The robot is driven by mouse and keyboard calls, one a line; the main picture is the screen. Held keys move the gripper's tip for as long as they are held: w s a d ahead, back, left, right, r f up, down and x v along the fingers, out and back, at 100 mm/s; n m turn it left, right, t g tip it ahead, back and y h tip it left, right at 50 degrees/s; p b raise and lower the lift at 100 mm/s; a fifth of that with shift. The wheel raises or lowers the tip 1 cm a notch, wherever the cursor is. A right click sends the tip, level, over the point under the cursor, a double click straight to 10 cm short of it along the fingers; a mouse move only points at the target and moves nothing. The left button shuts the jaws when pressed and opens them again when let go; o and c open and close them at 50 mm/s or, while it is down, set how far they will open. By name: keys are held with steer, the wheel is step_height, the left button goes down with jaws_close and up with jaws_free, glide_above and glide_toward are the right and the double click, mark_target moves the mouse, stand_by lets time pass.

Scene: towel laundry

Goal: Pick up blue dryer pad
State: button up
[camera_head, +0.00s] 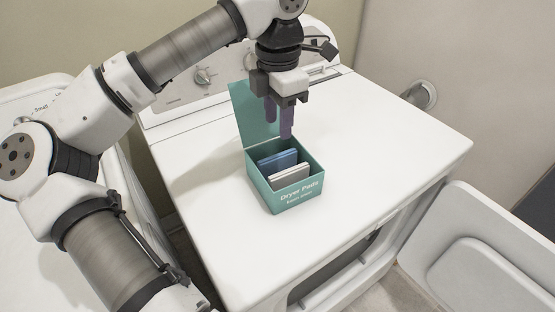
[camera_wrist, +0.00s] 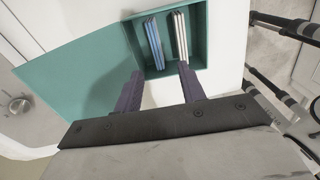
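The blue dryer pads (camera_head: 278,160) stand upright in the back part of an open teal box (camera_head: 297,199) labelled "Dryer Pads". They also show in the wrist view (camera_wrist: 154,43), with a gap between them and the white pads. My gripper (camera_head: 279,121) is above the box, near its raised lid, with its fingers pointing down. In the wrist view my gripper (camera_wrist: 160,82) has its two purple fingers spread apart with nothing between them. The fingertips appear above the box's near rim, apart from the pads.
White pads (camera_head: 289,174) stand in front of the blue ones; they also show in the wrist view (camera_wrist: 180,37). The teal lid (camera_head: 254,115) stands open behind the box. The box sits on a white dryer top (camera_head: 380,135) with free room around it. An open dryer door (camera_head: 485,250) is at lower right.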

glide_above(279, 155)
steer(key=f, duration=0.2)
steer(key=s+f, duration=0.1)
steer(key=f, duration=0.1)
steer(key=shift+a+f, duration=0.1)
steer(key=shift+f, duration=0.25)
steer(key=shift+w+f+p, duration=0.25)
steer(key=shift+f+p, duration=0.4)
steer(key=shift+f, duration=0.7)
steer(key=shift+w+f+p, duration=0.25)
steer(key=shift+f+p, duration=0.35)
steer(key=shift+f, duration=0.7)
jaws_close()
